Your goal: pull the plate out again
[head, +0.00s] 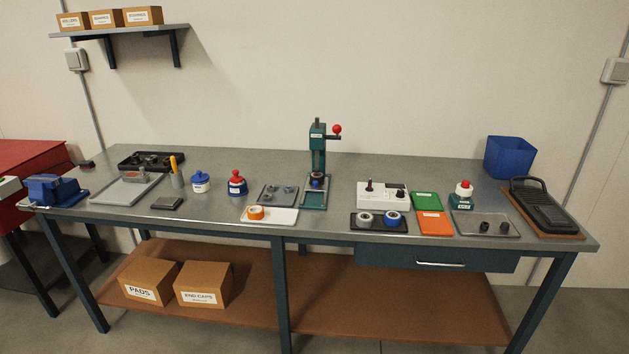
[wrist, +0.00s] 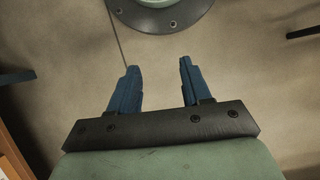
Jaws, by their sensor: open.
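My gripper (wrist: 159,68) shows only in the wrist view, with its two blue fingers apart and nothing between them. It is away from the bench things, and my arm does not show in the head view. Which plate is meant is unclear. A green press (head: 318,150) with a red ball handle stands at the middle of the bench, with a small dark and blue piece (head: 316,181) on its base. A grey plate with dark round parts (head: 278,194) lies left of the press. A green plate (head: 426,201) and an orange plate (head: 435,223) lie to its right.
The metal bench (head: 340,226) also holds a white tray (head: 286,216) with an orange ring, a black tray (head: 379,228) with rings, a white box (head: 383,195), a blue bin (head: 510,157) and a blue vise (head: 54,189). Bare bench shows along the back.

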